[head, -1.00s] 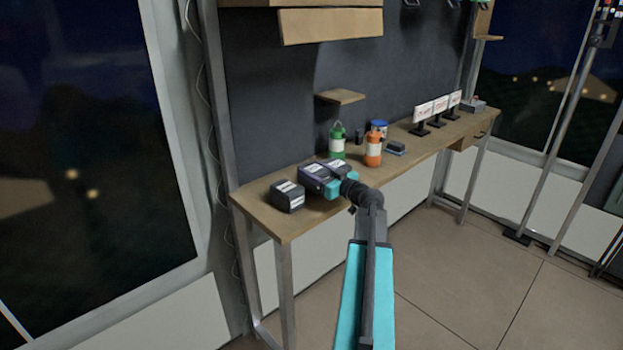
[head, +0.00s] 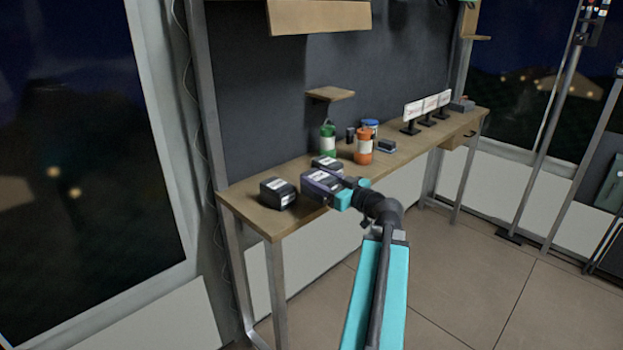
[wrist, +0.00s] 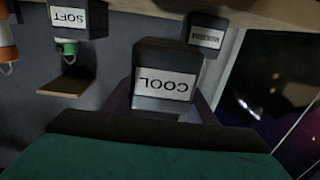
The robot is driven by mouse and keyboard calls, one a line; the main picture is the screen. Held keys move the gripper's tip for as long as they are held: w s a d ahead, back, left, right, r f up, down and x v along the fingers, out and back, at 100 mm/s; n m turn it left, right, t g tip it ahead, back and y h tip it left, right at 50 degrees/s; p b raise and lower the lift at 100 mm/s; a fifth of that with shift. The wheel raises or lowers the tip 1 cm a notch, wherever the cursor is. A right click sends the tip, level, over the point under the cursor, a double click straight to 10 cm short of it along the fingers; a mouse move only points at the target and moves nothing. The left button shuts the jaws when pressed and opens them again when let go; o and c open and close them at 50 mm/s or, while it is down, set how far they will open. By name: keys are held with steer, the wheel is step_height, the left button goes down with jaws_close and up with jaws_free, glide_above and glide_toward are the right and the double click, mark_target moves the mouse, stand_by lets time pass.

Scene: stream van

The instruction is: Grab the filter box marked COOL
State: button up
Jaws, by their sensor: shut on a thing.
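The filter box marked COOL (wrist: 165,83) is dark with a white label, which reads upside down in the wrist view. In the head view the COOL box (head: 318,182) is at the front of the wooden table. My gripper (head: 337,193) is shut on it, and the box looks raised a little above the tabletop. A box marked SOFT (wrist: 78,19) shows at the upper left of the wrist view. A third dark box (wrist: 207,32) has a label too small to read; in the head view it appears as the left box (head: 278,193).
The table (head: 250,212) also bears a green bottle (head: 328,140), an orange bottle (head: 363,146) and a blue-topped can (head: 371,127). Several small signs (head: 413,112) stand farther right. A small wooden shelf (head: 330,94) juts from the dark wall. Floor in front is clear.

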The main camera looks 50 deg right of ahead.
mark_target(328, 184)
steer(key=shift+s+a, duration=0.3)
steer(key=shift+s, duration=0.3)
steer(key=shift+s+b, duration=0.1)
steer(key=shift+b, duration=0.7)
steer(key=shift+b, duration=0.7)
steer(key=b, duration=0.5)
steer(key=shift+s, duration=0.4)
steer(key=s+b, duration=0.1)
steer(key=b, duration=0.4)
steer(key=shift+a, duration=0.35)
steer(key=shift+s+a+r+b, duration=0.2)
steer(key=shift+r+b, duration=0.05)
steer(key=shift+b, duration=0.75)
steer(key=shift+r, duration=0.15)
